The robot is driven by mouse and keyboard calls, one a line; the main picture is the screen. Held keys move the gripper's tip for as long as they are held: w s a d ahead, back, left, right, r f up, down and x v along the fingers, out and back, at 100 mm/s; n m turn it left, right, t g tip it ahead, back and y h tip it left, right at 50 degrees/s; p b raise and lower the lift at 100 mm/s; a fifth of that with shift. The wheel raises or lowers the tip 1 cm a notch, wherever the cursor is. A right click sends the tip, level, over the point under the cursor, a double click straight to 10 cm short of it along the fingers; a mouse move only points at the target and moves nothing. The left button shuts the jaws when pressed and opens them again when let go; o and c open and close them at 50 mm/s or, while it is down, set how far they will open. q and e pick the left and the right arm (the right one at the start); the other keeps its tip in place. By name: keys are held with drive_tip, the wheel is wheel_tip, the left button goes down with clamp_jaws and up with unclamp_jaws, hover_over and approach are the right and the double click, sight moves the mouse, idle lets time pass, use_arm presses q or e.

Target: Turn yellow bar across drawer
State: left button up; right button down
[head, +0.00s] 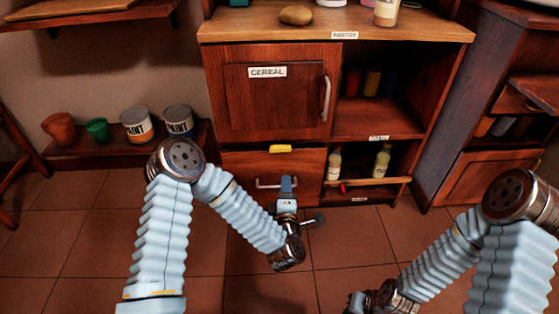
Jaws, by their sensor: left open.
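The yellow bar (280,149) is a small block at the top edge of the lower wooden drawer (240,164). It lies roughly level, its long side running left to right. My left gripper (287,187) is open and empty in front of this drawer, below the yellow bar and apart from it in the picture. It overlaps the right end of the drawer's metal handle (265,185). My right gripper (362,302) is low at the bottom edge of the view, far from the drawer; its fingers do not show clearly.
Above the drawer is the CEREAL door (270,100) with a vertical handle. To the right, open shelves hold bottles (382,161) behind a wooden rail (370,181). Paint cans and pots (137,124) stand on a low shelf at left. The tiled floor in front is clear.

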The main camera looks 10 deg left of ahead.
sight(279, 151)
use_arm(q)
drive_tip(key=shift+n+y, duration=0.6)
drive_tip(key=shift+n, duration=0.1)
drive_tip(key=x, duration=0.4)
drive_tip(key=r+x, duration=0.1)
drive_tip(key=x, duration=0.4)
drive_tip(key=a+x, duration=0.1)
drive_tip(key=x, duration=0.4)
drive_tip(key=shift+s+d+r, duration=0.1)
drive_tip(key=shift+r, duration=0.3)
drive_tip(key=shift+c, duration=0.3)
clamp_jaws()
